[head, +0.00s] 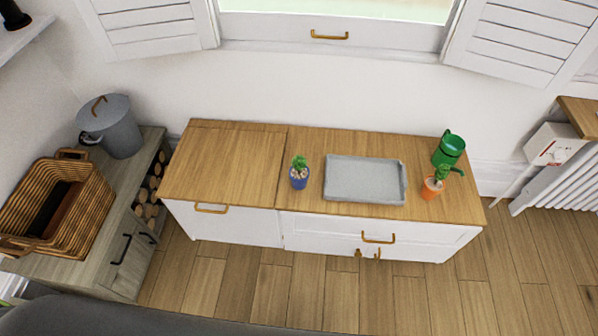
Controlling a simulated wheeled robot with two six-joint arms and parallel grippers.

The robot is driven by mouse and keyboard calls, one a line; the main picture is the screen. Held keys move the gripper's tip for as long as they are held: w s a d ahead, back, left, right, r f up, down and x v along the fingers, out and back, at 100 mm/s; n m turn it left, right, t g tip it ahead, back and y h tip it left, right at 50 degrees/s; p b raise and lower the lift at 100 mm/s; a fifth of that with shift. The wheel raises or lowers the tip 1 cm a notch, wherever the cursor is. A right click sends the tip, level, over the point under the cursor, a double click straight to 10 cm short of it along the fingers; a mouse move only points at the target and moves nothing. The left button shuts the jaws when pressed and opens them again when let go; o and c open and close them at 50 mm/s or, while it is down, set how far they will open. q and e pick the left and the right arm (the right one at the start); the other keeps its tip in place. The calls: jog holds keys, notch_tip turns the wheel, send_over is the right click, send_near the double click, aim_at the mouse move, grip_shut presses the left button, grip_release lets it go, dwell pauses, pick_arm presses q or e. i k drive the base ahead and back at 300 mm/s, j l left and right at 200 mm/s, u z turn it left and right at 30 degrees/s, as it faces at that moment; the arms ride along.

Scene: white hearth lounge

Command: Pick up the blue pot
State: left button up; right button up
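The blue pot (299,181) stands upright on the wooden top of the white cabinet, left of the grey tray. A small green plant (299,162) grows in it. Neither of my grippers shows in the head view. Nothing touches the pot except the cabinet top beneath it.
A grey tray (364,199) lies empty on the cabinet top (232,160). An orange pot (431,189) with a plant and a green watering can (448,149) stand right of it. A wicker basket (95,204) and a grey lidded bin (121,133) are at left. The cabinet top's left part is clear.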

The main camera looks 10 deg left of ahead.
aim_at(299, 173)
jog(key=l+z, duration=0.15)
jog(key=l, duration=0.6)
jog(key=i+l+z, duration=0.1)
jog(key=l, duration=0.7)
jog(key=i, duration=0.05)
